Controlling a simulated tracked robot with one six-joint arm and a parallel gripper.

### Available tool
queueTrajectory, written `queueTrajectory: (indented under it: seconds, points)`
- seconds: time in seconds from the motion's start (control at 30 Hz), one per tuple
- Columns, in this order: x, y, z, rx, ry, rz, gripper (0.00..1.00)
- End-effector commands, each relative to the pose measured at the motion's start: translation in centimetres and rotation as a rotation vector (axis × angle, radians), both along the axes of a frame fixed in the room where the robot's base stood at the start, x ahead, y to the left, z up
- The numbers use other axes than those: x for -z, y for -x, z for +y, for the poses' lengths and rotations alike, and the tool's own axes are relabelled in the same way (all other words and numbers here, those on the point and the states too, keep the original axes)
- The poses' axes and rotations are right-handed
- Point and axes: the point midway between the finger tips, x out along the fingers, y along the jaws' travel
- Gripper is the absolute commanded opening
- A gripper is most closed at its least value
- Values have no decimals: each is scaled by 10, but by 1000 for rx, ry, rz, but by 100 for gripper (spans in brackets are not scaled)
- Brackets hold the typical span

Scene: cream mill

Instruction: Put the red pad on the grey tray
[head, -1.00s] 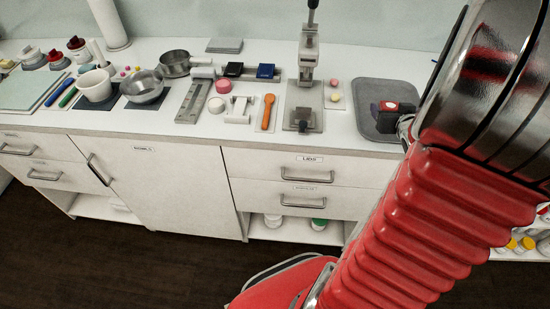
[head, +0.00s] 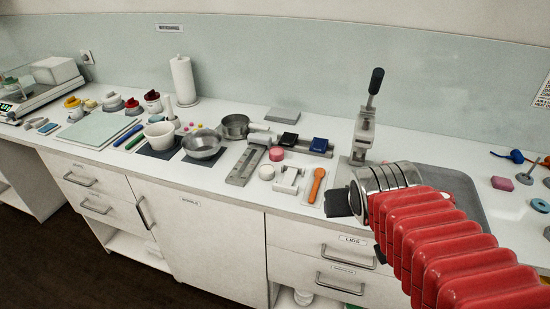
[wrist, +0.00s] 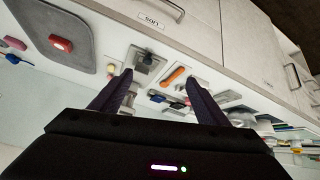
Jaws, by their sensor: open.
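The red pad (wrist: 61,43) lies on the grey tray (wrist: 77,20) in the wrist view, clear of the tray's edges, with a small pale mark on it. In the head view the tray (head: 462,186) shows at the right, partly behind my arm, and the red pad is hidden there. My gripper (head: 337,203) is left of the tray, over the front of the counter. In the wrist view my gripper (wrist: 158,72) has its two dark fingers spread with nothing between them, apart from the pad.
A lever press (head: 364,130) stands left of the tray. An orange spoon (head: 317,183), a pink round piece (head: 276,154) and a metal bowl (head: 203,146) lie further left. A pink block (head: 502,183) and other small pieces are right of the tray.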

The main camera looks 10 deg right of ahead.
Motion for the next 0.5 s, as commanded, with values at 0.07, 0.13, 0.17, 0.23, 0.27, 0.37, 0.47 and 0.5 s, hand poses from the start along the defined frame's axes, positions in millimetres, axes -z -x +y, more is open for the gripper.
queueTrajectory:
  seconds: [0.07, 0.13, 0.17, 0.23, 0.27, 0.37, 0.47, 0.5]
  points:
    - [-4, 15, 31, -57, -33, 30, 69]
    - [-5, 30, 56, -108, -62, 66, 69]
    - [-5, 37, 66, -128, -75, 81, 69]
    - [-5, 52, 85, -172, -99, 111, 69]
    - [-5, 57, 91, -188, -107, 122, 69]
    - [-5, 69, 105, -223, -127, 148, 69]
    - [-5, 74, 109, -235, -134, 158, 69]
    - [-5, 74, 110, -236, -135, 159, 69]
